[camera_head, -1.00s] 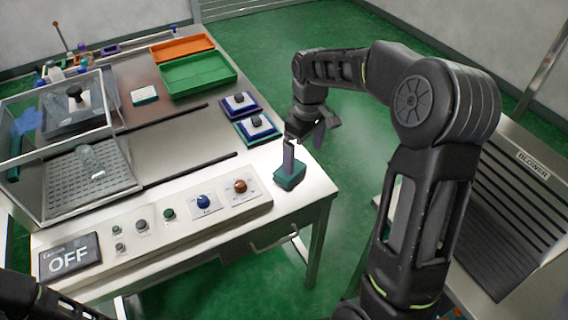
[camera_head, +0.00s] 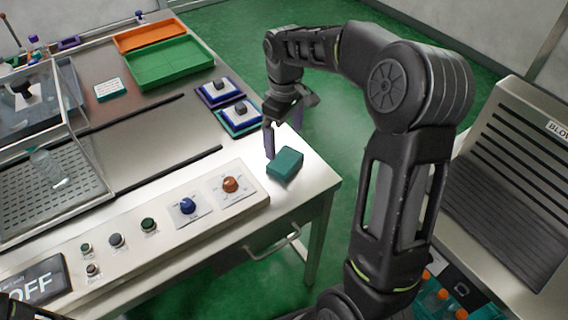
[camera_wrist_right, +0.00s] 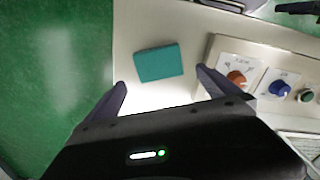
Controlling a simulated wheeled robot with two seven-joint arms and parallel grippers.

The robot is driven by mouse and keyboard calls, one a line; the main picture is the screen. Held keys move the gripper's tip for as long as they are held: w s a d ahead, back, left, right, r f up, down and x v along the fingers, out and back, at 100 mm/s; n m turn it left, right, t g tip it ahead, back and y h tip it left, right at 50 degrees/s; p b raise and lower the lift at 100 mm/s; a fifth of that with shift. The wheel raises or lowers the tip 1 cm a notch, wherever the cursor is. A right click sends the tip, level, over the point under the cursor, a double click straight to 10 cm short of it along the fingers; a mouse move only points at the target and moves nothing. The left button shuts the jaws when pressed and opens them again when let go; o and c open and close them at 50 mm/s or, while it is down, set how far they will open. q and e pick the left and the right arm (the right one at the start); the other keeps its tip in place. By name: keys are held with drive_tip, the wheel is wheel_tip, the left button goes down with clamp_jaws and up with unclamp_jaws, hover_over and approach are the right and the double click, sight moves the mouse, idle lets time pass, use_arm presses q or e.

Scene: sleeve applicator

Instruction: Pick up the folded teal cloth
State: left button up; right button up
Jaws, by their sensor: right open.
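The folded teal cloth (camera_head: 285,163) lies flat as a small rectangular block on the right end of the metal table. It also shows whole in the right wrist view (camera_wrist_right: 159,63). My right gripper (camera_head: 284,136) is open and empty above the table, close to the cloth. In the head view one dark finger hangs just left of and behind the cloth. In the right wrist view the fingers (camera_wrist_right: 163,85) stand wide apart, with the cloth beyond and between their tips, untouched as far as I can see. My left gripper is out of view.
A control panel with an orange knob (camera_head: 230,184) and a blue knob (camera_head: 188,205) lies left of the cloth. Blue and teal trays (camera_head: 239,128) stand behind it. The table's right edge is close by. A blower unit (camera_head: 510,190) stands to the right.

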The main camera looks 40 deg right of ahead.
sight(285, 158)
drive_tip(key=shift+f, duration=1.3)
drive_tip(key=shift+d+f+p, duration=0.15)
drive_tip(key=shift+f+p, duration=0.4)
drive_tip(key=shift+f, duration=2.1)
drive_tip(key=c, duration=1.2)
drive_tip(key=shift+c, duration=0.2)
drive_tip(key=shift+r, duration=0.2)
